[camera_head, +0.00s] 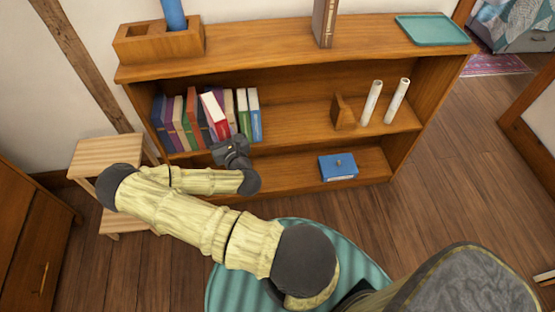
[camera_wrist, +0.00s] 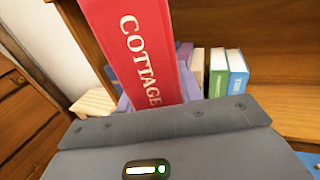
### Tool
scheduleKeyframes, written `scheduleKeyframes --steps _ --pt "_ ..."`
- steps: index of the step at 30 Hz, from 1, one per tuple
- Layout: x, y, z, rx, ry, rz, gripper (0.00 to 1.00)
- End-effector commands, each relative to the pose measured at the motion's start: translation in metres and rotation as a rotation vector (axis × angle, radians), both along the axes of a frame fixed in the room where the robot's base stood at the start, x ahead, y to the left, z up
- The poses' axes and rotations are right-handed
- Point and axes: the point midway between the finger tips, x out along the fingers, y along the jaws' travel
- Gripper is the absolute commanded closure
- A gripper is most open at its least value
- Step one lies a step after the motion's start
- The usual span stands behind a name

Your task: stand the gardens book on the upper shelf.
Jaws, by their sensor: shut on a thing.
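A red book (camera_wrist: 135,50) with "COTTAGE" in pale letters on its spine rises from my gripper in the wrist view; the rest of its title is cut off. In the head view my gripper (camera_head: 226,143) is shut on this red book (camera_head: 216,116), at the front of the book row. The book leans slightly and its pale page edges face up. Whether its lower end touches the board is hidden. The wooden bookcase (camera_head: 290,95) has a top board, a shelf (camera_head: 290,122) with the books, and a low board (camera_head: 275,178).
Several books (camera_head: 178,125) stand left of the red one; green and blue books (camera_wrist: 237,74) stand to its right. A wooden bookend (camera_head: 343,112) and two white cylinders (camera_head: 371,102) stand further right, past clear shelf. A stool (camera_head: 105,150) stands left.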

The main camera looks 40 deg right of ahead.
Motion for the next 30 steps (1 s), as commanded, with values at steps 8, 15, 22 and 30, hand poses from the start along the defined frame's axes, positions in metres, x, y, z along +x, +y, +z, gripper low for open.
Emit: scheduleKeyframes --steps 8,15,22,30 --pt "-0.011 -0.041 -0.042 -0.002 -0.007 -0.078 0.96" --pt "-0.025 -0.073 -0.07 -0.001 -0.007 -0.142 0.96" --pt "-0.042 -0.103 -0.099 0.003 -0.009 -0.204 0.96" --pt "-0.066 -0.137 -0.131 0.007 -0.014 -0.277 0.96"
